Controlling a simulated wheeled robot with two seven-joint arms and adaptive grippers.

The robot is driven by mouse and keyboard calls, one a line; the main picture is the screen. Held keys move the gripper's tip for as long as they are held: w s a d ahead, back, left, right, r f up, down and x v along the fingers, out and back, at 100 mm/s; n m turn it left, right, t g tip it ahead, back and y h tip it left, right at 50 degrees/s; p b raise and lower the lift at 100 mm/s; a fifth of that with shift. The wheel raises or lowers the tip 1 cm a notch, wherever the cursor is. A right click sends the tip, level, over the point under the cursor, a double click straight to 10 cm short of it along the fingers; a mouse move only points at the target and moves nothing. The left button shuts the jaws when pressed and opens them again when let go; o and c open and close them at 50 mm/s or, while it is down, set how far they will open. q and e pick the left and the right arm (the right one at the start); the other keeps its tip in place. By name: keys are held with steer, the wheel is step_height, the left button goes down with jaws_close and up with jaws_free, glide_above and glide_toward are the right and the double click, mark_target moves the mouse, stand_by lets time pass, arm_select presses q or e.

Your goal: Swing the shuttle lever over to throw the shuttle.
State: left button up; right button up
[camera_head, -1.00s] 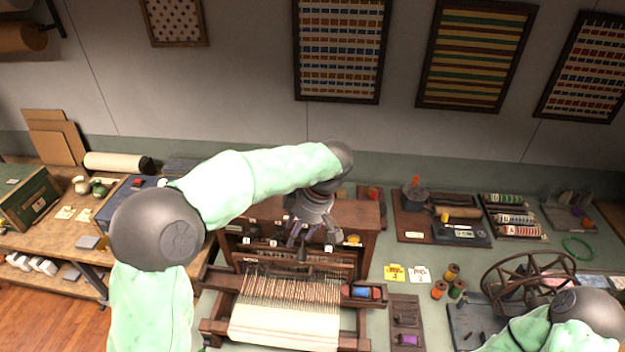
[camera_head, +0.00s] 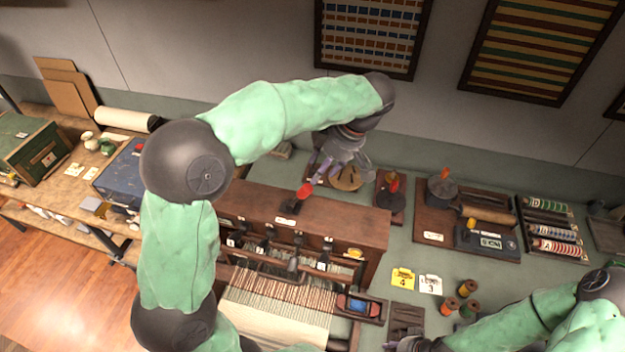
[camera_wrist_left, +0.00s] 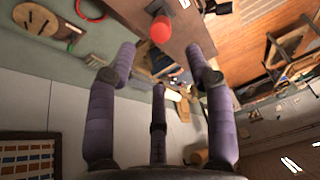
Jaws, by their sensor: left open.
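A lever with a red knob (camera_head: 304,191) stands on the wooden top of the loom (camera_head: 350,220). I take it for the shuttle lever. My left gripper (camera_head: 322,172) is open and empty, just behind and above the knob, with a gap between. In the left wrist view the red ball knob (camera_wrist_left: 161,31) shows beyond the spread purple fingers of the left gripper (camera_wrist_left: 160,62). A shuttle-like blue and red piece (camera_head: 360,305) lies in a box at the loom's right side. My right gripper (camera_head: 412,344) is only partly in view at the bottom edge.
Several small tagged levers (camera_head: 268,246) line the loom's front. Behind and right of the loom are a round wooden disc (camera_head: 346,178) and a board with a red-handled piece (camera_head: 392,192). Thread spools (camera_head: 466,290) stand to the right.

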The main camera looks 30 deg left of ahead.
mark_target(308, 187)
arm_select(q)
steer(key=p+x, duration=0.1)
steer(key=x, duration=0.7)
steer(key=shift+f, duration=0.15)
steer(key=shift+s+a+f+p, duration=0.15)
steer(key=shift+a+f+p, duration=0.2)
steer(key=shift+f, duration=0.5)
jaws_close()
